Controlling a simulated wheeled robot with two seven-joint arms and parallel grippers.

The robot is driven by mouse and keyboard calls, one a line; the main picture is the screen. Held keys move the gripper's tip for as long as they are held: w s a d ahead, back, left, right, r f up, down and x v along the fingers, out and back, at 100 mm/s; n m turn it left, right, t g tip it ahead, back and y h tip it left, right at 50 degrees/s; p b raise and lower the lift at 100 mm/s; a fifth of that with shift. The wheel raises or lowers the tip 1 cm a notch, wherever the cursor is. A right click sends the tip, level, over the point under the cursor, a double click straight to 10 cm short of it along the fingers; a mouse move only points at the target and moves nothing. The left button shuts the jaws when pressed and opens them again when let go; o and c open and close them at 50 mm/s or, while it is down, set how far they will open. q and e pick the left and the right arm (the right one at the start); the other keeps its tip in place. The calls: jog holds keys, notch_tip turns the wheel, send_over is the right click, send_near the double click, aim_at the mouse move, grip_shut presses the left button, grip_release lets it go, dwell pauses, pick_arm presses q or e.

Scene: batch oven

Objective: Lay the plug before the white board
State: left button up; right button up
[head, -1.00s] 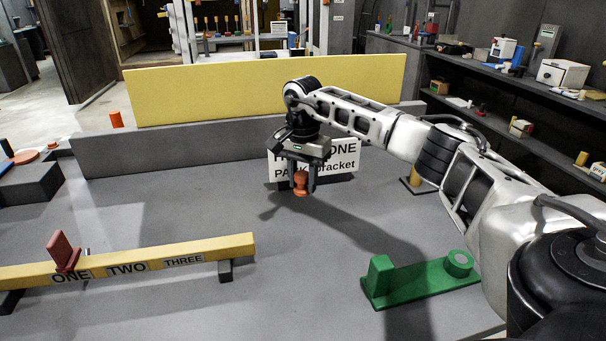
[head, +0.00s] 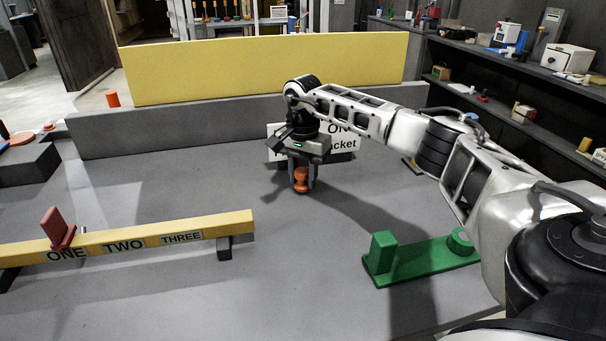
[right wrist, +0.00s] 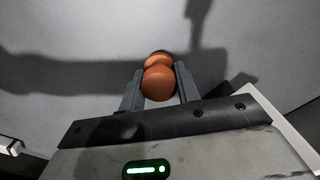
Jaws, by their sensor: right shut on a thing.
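The orange plug (head: 300,181) is held upright between the fingers of my right gripper (head: 301,178), in front of the white board. It also shows in the right wrist view (right wrist: 159,80), between the two grey fingers (right wrist: 160,88). The plug is at or just above the grey table top; I cannot tell whether it touches. The white board (head: 345,144) with black lettering stands behind the gripper, partly hidden by it. My left gripper is not in view.
A green block fixture (head: 420,262) lies to the right, nearer me. A yellow rail (head: 130,241) marked ONE, TWO, THREE stands at left, with a red piece (head: 56,227) on it. A grey ledge and a yellow panel (head: 265,68) close off the back. The table's middle is clear.

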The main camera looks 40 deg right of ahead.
jog(key=shift+f, duration=0.25)
jog(key=shift+f+b, duration=0.3)
jog(key=o, duration=1.1)
jog(key=shift+c, duration=0.2)
